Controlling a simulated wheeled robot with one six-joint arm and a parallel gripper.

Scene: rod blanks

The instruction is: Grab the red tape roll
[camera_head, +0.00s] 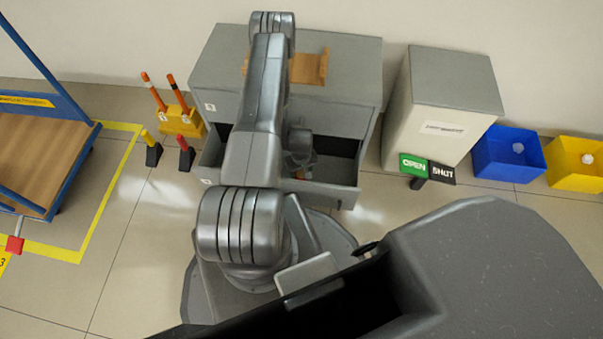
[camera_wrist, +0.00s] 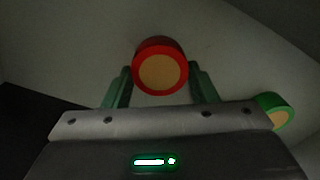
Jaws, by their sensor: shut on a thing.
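The red tape roll (camera_wrist: 160,42), a red ring with a tan round middle, is in the wrist view between the two green fingers of my gripper (camera_wrist: 160,85). My gripper is shut on it. In the head view my arm reaches down into an open drawer (camera_head: 328,193) of the grey cabinet (camera_head: 225,62).
A green roll (camera_wrist: 275,108) with a tan middle lies to the right of my gripper. The drawer walls are close around it. A wooden rack (camera_head: 312,68) stands on the cabinet.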

